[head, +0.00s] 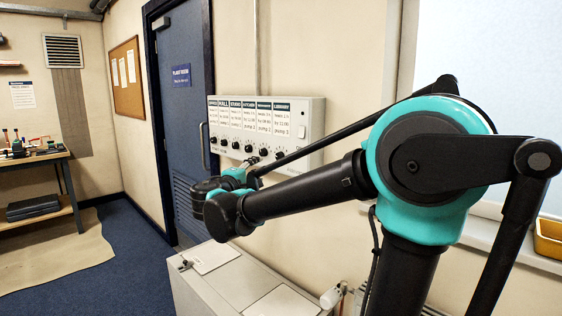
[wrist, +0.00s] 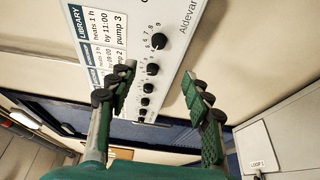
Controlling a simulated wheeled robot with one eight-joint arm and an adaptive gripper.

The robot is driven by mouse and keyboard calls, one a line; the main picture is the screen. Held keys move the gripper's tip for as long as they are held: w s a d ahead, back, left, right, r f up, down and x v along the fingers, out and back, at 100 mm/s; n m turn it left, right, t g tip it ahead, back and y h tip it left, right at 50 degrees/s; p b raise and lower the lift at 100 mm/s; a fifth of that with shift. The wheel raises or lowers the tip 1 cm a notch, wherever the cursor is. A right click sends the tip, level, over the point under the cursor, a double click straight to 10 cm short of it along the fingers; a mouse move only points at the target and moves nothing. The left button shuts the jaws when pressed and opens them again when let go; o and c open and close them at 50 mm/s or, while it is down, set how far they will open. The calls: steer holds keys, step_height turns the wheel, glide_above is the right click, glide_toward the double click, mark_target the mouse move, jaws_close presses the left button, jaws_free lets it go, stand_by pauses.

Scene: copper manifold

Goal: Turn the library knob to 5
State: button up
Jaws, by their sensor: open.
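The control panel (head: 312,122) is a pale box on the wall with a row of labelled cards and black knobs. The library knob (wrist: 158,41) is the round black one beside the LIBRARY card (wrist: 100,22) in the wrist view, with digits in an arc around it. I cannot tell its setting. In the head view the library knob (head: 279,154) is at the right end of the row. My gripper (wrist: 160,82) is open and empty, its fingers apart in front of the panel. The library knob shows beyond the fingertips, with no finger touching it.
Other knobs (wrist: 152,70) of the row show between my fingers. A grey cabinet (head: 190,290) stands below the panel. A blue door (head: 187,95) is to the left and a workbench (head: 40,160) at far left.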

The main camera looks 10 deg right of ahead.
steer(key=x, duration=1.7)
steer(key=shift+w, duration=0.2)
steer(key=shift+a+r, duration=0.1)
steer(key=c, duration=1.1)
jaws_close()
steer(key=shift+f+m+t+h, duration=0.1)
steer(key=shift+m+t+h, duration=0.3)
steer(key=shift+m, duration=1.05)
steer(key=shift+f+m+t+h, duration=0.15)
steer(key=shift+m+t+h, duration=0.25)
steer(key=shift+m, duration=1.05)
steer(key=o, duration=1.1)
jaws_free()
